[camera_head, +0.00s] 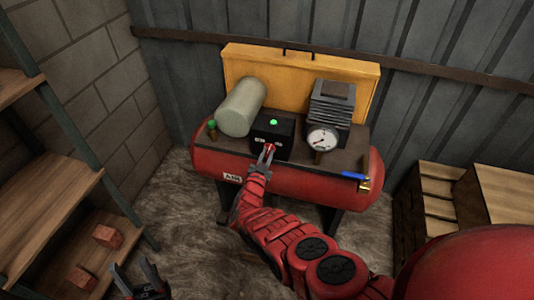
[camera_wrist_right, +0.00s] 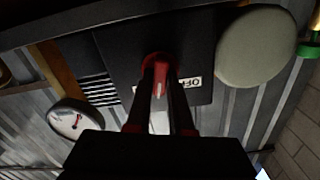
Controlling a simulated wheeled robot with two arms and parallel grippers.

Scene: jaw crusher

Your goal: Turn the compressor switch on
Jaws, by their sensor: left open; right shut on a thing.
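The compressor's black switch box (camera_head: 284,131) stands on top of the red tank (camera_head: 300,184), with a lit green light (camera_head: 273,122) on it. A red switch knob (camera_head: 269,148) is on its front; it also shows in the right wrist view (camera_wrist_right: 158,92), with an OFF label (camera_wrist_right: 188,83) beside it. My right gripper (camera_head: 266,156) is shut on the red knob, one finger on each side of it in the wrist view (camera_wrist_right: 158,100). The fingers hide part of the knob and label. My left gripper (camera_head: 139,284) is open and empty at the lower left, far from the compressor.
A pressure gauge (camera_head: 322,138) and a finned motor (camera_head: 332,103) stand right of the box. A pale cylinder (camera_head: 241,107) lies left of it. A blue-handled valve (camera_head: 355,176) is at the tank's right end. Wooden shelves (camera_head: 60,215) stand left, wooden crates (camera_head: 440,190) right.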

